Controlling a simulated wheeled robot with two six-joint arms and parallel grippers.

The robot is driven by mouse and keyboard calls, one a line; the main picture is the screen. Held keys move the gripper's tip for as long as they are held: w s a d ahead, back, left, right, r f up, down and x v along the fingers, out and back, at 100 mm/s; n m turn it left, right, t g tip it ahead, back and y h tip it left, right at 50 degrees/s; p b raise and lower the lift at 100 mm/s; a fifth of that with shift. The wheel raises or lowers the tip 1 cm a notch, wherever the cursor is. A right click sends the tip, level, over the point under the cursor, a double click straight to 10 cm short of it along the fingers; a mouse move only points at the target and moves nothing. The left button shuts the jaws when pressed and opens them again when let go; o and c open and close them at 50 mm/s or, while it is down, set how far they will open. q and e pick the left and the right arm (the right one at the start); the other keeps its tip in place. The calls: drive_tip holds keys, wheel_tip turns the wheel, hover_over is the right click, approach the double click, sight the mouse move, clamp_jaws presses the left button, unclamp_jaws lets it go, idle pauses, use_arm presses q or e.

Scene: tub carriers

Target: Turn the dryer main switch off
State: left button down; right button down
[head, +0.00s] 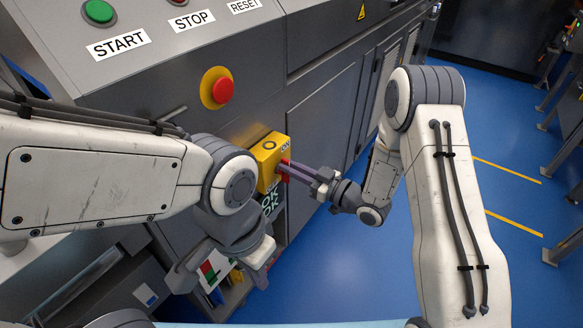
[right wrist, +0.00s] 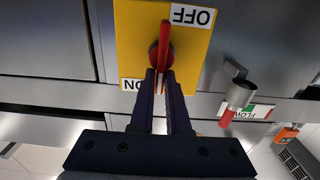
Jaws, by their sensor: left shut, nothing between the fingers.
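The dryer main switch is a yellow box (head: 267,150) on the machine's grey front, with a red handle. It fills the top middle of the right wrist view (right wrist: 135,40), upside down, with an OFF label at upper right and an ON label at lower left. The red handle (right wrist: 165,35) stands nearly upright in that view. My right gripper (right wrist: 161,76) has its fingers on both sides of the handle's near end and looks shut on it; the head view shows it at the box (head: 287,168). My left gripper (head: 222,268) is shut and empty, below the box.
A red emergency button (head: 222,90) on a yellow disc sits above the switch, near START (head: 119,42) and STOP (head: 192,20) labels. A valve with a FLOW label (right wrist: 250,111) is beside the switch in the right wrist view. Blue floor (head: 500,185) lies open at right.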

drive_tip(key=shift+f, duration=0.1)
idle(0.3)
drive_tip(key=m, duration=0.1)
drive_tip(key=m+p, duration=0.1)
drive_tip(key=m, duration=0.1)
drive_tip(key=m+p, duration=0.1)
drive_tip(key=shift+w+d, duration=0.2)
drive_tip(key=shift+w, duration=0.1)
drive_tip(key=shift+w+d+f+m+p, duration=0.1)
drive_tip(key=shift+f+m+p, duration=0.55)
drive_tip(key=shift+m, duration=1.65)
drive_tip(key=shift+w+d+f+m+p, duration=0.15)
drive_tip(key=shift+m+p, duration=0.85)
drive_tip(key=shift+m, duration=1.3)
drive_tip(key=shift+w+f+m+p, duration=0.1)
drive_tip(key=shift+f+m+p, duration=0.55)
drive_tip(key=shift+m, duration=1.65)
drive_tip(key=shift+r, duration=0.2)
drive_tip(key=c, duration=0.9)
unclamp_jaws()
drive_tip(key=shift+r, duration=0.15)
drive_tip(key=shift+w, duration=0.1)
